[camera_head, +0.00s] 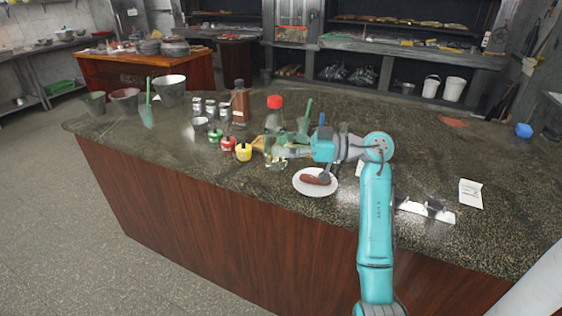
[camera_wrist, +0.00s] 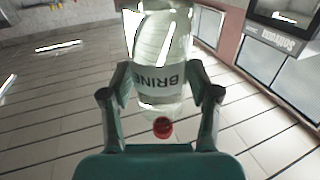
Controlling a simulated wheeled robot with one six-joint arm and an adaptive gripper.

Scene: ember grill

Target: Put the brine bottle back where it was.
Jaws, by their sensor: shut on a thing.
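The brine bottle (camera_head: 275,128) is clear with a red cap and stands upright in the head view, at the counter's front-middle. In the wrist view the bottle (camera_wrist: 162,45) shows its BRINE label between my two fingers, with the red cap toward the palm side of the picture. My gripper (camera_head: 282,151) is shut on the bottle's body, reaching it from the right. I cannot tell whether the bottle's base touches the counter.
A white plate (camera_head: 301,187) with a sausage (camera_head: 315,179) lies just right of the bottle. Green, red and yellow small pots (camera_head: 243,152), shakers and a brown bottle (camera_head: 240,103) stand left. Metal buckets (camera_head: 169,91) are farther left. The counter's right side (camera_head: 440,155) has free room.

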